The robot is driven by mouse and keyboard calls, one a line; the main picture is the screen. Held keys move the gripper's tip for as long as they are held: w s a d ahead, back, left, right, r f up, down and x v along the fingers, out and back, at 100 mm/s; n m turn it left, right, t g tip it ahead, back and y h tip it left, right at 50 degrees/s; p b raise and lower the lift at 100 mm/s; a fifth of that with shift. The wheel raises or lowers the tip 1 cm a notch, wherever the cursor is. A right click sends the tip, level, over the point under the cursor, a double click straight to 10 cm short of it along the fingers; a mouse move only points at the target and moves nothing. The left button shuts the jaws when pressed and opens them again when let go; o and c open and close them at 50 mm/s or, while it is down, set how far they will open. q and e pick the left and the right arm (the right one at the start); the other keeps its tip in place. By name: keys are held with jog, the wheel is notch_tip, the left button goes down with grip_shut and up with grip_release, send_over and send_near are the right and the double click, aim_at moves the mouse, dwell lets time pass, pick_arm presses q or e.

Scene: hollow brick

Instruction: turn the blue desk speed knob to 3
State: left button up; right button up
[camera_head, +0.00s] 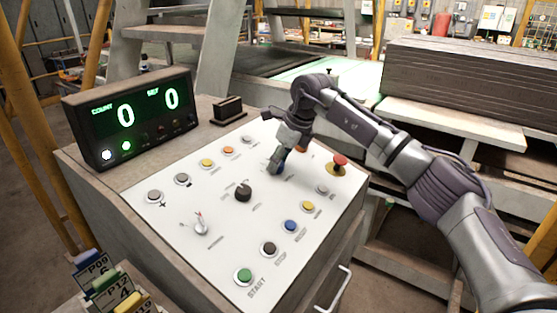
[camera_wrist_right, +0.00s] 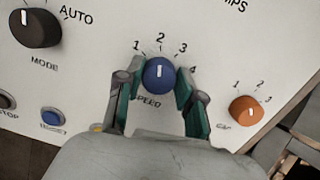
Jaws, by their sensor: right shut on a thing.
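The blue speed knob (camera_wrist_right: 159,75) sits on the white panel in the right wrist view. The numbers 1 to 4 are printed around it. Its white mark points up, about at the 2. My right gripper (camera_wrist_right: 157,98) is shut on the knob, with one green-edged finger on each side. In the head view my right gripper (camera_head: 277,163) reaches down to the middle of the panel and mostly hides the knob. My left gripper is not in view.
The sloped desk panel (camera_head: 215,178) carries a black mode knob (camera_head: 243,193), an orange knob (camera_wrist_right: 246,109), a red stop button (camera_head: 339,162), a toggle switch (camera_head: 201,228) and several coloured buttons. The count display (camera_head: 130,118) reads 0 and 0.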

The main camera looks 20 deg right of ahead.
jog(key=shift+m, duration=0.3)
jog(key=shift+m+b, duration=0.4)
jog(key=shift+m, duration=0.8)
jog(key=m, duration=0.2)
jog(key=m+b, duration=0.1)
jog(key=m, duration=0.1)
jog(key=shift+m+t+h, duration=0.3)
jog(key=shift+m, duration=0.1)
jog(key=o, duration=1.1)
jog(key=shift+o, duration=0.2)
